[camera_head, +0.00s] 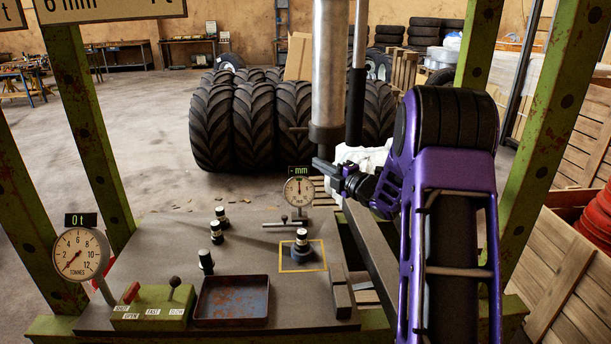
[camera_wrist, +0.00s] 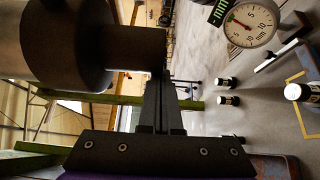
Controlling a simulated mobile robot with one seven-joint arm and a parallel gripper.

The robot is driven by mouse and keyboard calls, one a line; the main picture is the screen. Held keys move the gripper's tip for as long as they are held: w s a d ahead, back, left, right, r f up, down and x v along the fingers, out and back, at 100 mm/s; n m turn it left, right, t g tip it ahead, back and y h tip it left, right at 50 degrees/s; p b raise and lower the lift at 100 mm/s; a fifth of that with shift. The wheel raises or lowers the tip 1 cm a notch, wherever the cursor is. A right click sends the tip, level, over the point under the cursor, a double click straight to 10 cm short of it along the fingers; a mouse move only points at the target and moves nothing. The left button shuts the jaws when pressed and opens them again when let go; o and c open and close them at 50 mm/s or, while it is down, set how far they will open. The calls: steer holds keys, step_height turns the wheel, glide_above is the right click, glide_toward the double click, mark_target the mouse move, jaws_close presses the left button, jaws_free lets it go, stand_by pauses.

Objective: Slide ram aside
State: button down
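The ram (camera_head: 329,70) is a thick silver cylinder with a dark collar at its lower end. It hangs upright in the green press frame (camera_head: 83,110), above the press bed. My gripper (camera_head: 318,165) is just below the collar. Its fingers (camera_wrist: 158,85) lie close together and look shut, with nothing visible between them. Their tips overlap the handle's edge in view; contact is unclear.
A thinner dark rod (camera_head: 357,80) stands right beside the ram. The bed below carries a mm dial (camera_head: 299,191), several small dark cylinders, a yellow square outline, a shallow tray (camera_head: 232,318) and a green control box (camera_head: 152,308). A tonnes gauge (camera_head: 80,254) stands left.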

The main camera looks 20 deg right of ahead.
steer(key=s+d+b, duration=0.3)
steer(key=d, duration=1.3)
steer(key=shift+d, duration=0.25)
steer(key=shift+a, duration=0.1)
